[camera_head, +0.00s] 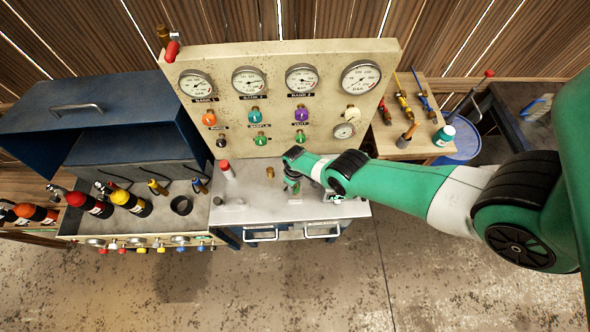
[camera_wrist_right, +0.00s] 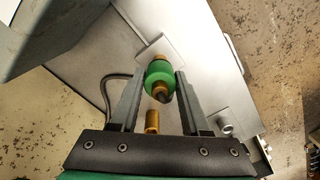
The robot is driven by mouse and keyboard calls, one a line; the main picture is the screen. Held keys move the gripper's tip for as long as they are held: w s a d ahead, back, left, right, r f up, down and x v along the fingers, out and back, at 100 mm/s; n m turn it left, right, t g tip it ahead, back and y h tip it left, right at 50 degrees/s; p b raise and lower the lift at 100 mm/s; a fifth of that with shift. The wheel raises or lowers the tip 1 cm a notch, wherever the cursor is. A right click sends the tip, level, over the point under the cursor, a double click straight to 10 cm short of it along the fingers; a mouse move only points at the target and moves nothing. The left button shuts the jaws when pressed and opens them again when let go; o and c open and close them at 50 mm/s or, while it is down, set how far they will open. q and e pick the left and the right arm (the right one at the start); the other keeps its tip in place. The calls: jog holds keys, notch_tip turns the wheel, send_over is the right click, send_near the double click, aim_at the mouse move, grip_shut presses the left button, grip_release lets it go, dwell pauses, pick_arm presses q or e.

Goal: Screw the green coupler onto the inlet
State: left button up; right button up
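My right gripper (camera_head: 291,185) is low over the metal bench in the head view. In the right wrist view its two fingers (camera_wrist_right: 160,85) stand on either side of the green coupler (camera_wrist_right: 160,76) and appear to close on it. The coupler has a green collar with brass at its far end and a darker brass tip. A pale square plate (camera_wrist_right: 150,48) lies behind it. A brass fitting (camera_wrist_right: 152,122) stands apart, near the gripper's base in the picture; it also shows on the bench in the head view (camera_head: 270,172). I cannot tell which part is the inlet. My left gripper is not in view.
A gauge panel (camera_head: 285,100) with coloured knobs stands behind the bench (camera_head: 250,210). A red-capped bottle (camera_head: 227,170) stands at the bench's left. A wooden shelf (camera_head: 425,95) with tools is at right.

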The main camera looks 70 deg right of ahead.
grip_shut()
jog(key=shift+f, duration=0.1)
jog(key=m, duration=0.2)
jog(key=shift+m, duration=0.3)
jog(key=m, duration=0.5)
jog(key=shift+f, duration=0.1)
jog(key=m, duration=0.8)
jog(key=shift+o, duration=0.5)
grip_release()
jog(key=shift+m, duration=0.9)
jog(key=o, duration=0.7)
jog(key=shift+o, duration=0.2)
